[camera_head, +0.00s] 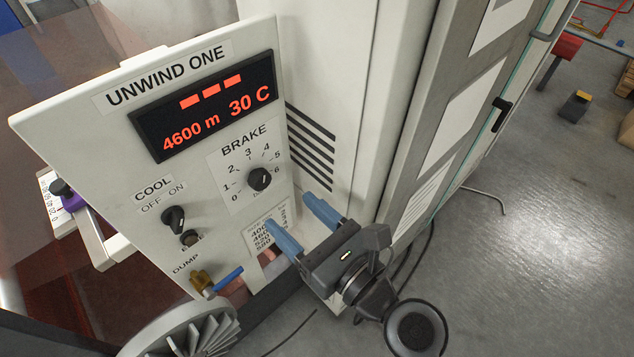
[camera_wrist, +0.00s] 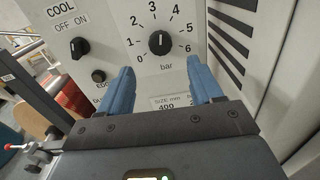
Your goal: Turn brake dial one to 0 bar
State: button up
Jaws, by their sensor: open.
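The brake dial (camera_head: 260,178) is a round black knob on the white UNWIND ONE panel (camera_head: 75,140), with a scale from 0 to 6 around it. In the wrist view the dial (camera_wrist: 159,43) has a white mark pointing upward, roughly between 3 and 4. My gripper (camera_head: 289,211) is open and empty, with its two blue fingers in front of the panel, below and right of the dial. In the wrist view my gripper (camera_wrist: 160,66) has its fingers spread to either side below the dial, apart from it.
A COOL switch (camera_head: 173,219) with a small black button (camera_head: 189,238) below it sits left of the dial. A brass valve with a blue lever (camera_head: 228,279) sticks out lower down. A red-lit display (camera_head: 205,105) is above. A tall cabinet (camera_head: 440,120) stands to the right.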

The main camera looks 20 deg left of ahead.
aim_at(264, 183)
jog(key=x, duration=0.7)
jog(key=shift+w+a+r, duration=0.1)
jog(key=shift+w+a, duration=0.15)
jog(key=shift+a, duration=0.1)
jog(key=shift+c, duration=0.2)
jog(key=c, duration=1)
